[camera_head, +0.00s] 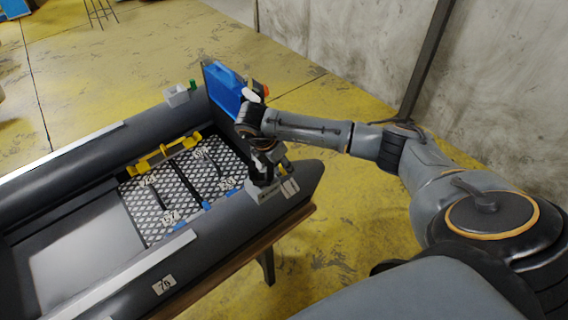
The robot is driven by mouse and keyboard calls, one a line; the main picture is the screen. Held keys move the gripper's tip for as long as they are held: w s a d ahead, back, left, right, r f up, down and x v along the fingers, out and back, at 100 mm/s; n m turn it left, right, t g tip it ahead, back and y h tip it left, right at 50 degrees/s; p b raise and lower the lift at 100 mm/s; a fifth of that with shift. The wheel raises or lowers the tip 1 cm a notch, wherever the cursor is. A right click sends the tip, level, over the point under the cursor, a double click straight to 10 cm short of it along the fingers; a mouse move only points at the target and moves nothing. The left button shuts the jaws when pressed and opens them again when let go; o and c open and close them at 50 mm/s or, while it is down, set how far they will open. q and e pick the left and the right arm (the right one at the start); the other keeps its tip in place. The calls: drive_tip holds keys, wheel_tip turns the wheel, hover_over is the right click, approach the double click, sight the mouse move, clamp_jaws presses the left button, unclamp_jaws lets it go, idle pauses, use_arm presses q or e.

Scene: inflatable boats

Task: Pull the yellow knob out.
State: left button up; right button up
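The grey inflatable boat (95,150) rests on a wooden stand. My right arm comes in from the right, and my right gripper (262,172) points down at the boat's near side, close to its transom end. It is small and dark here, and I cannot tell whether its fingers are open, shut or holding anything. No yellow knob can be made out; the gripper hides part of the boat's near tube. A yellow bracket-like part (162,155) lies across the boat by the far tube, apart from the gripper. My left gripper is not in view.
A blue panel (224,88) stands at the boat's transom behind my wrist. A small grey box (176,95) and a green item (193,84) sit on the far tube. The patterned floor panel (170,195) bears dark bars and labels. A concrete wall stands behind.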

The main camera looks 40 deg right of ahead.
drive_tip(key=v, duration=1)
drive_tip(key=shift+r, duration=0.35)
